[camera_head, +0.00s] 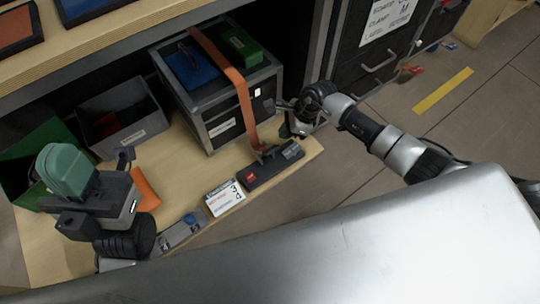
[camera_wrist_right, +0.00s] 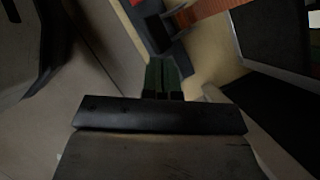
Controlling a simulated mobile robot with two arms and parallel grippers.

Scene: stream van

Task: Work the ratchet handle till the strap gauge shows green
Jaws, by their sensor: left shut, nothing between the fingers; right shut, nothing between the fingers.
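An orange strap (camera_head: 243,100) runs over a grey case (camera_head: 214,107) down to a dark ratchet unit (camera_head: 272,168) on the bench. The unit has a small red patch (camera_head: 250,177) at its left end; I see no green on it. A darker grey part (camera_head: 291,152), perhaps the handle, lies at its right end. My right gripper (camera_head: 299,127) is shut and empty, just above that end; its green fingertips (camera_wrist_right: 161,76) show in the right wrist view, apart from the strap (camera_wrist_right: 212,10). My left gripper (camera_head: 68,168) is shut and empty at the left, away from the ratchet.
A blue tray (camera_head: 190,64) and green box (camera_head: 240,45) lie on the case. A grey bin (camera_head: 122,122) and green bin (camera_head: 35,150) stand left. Dark drawers (camera_head: 372,67) stand right; floor is open beyond the bench edge.

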